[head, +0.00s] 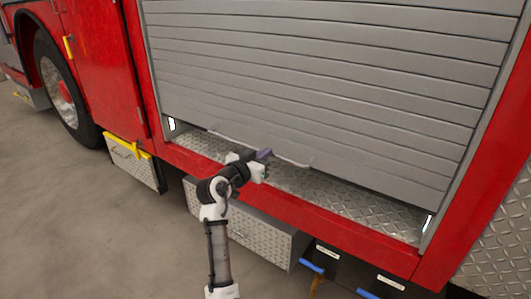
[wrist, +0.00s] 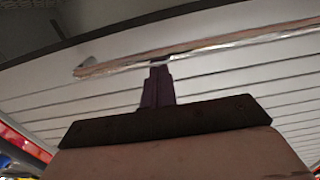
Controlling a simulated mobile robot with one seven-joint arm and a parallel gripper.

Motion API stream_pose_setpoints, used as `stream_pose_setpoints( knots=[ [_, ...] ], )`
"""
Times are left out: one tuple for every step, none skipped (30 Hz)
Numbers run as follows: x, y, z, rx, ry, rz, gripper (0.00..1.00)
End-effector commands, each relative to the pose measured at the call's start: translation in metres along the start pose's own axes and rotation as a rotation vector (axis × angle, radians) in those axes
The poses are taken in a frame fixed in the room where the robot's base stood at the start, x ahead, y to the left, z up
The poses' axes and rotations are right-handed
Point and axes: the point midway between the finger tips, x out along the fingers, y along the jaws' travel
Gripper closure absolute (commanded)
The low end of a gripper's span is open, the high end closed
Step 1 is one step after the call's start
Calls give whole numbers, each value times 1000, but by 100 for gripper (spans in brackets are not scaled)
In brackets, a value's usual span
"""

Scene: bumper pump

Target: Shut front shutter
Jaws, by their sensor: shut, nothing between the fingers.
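The front shutter (head: 320,85) is a grey slatted roller door in the red truck's side. It is mostly lowered, with a gap between its bottom edge and the tread-plate sill (head: 330,190). A thin light bar handle (head: 290,161) runs along its lower part; the bar also crosses the wrist view (wrist: 230,42). My gripper (head: 265,153) is at the middle of the bar. In the wrist view its purple fingers (wrist: 158,75) are together and empty, with their tips at or just against the bar. I cannot tell whether they touch it.
A red frame (head: 300,225) borders the opening below. Under it are a tread-plate box (head: 245,220) and blue-handled fittings (head: 312,267). A yellow-edged step (head: 130,160) and a wheel (head: 65,90) are at left. The grey floor (head: 90,230) at left is clear.

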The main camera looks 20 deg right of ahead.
Motion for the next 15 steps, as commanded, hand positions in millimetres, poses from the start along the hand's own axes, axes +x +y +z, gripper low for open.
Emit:
stream_pose_setpoints(
  knots=[
    [3, 1, 33, -5, -12, 3, 100],
    [3, 1, 42, -6, -12, 3, 100],
    [4, 1, 53, -6, -12, 3, 100],
    [4, 1, 61, -6, -12, 3, 100],
    [5, 1, 68, -6, -12, 3, 100],
    [5, 1, 78, -5, -12, 3, 100],
    [5, 1, 84, -5, -12, 3, 100],
    [6, 1, 91, -5, -12, 2, 100],
    [6, 1, 98, -5, -11, 2, 100],
    [6, 1, 104, -5, -11, 2, 100],
    [6, 1, 109, -5, -11, 2, 100],
    [6, 1, 114, -5, -11, 2, 100],
    [7, 1, 118, -5, -11, 2, 100],
    [7, 1, 121, -5, -11, 2, 100],
    [7, 1, 125, -4, -11, 2, 100]
  ],
)
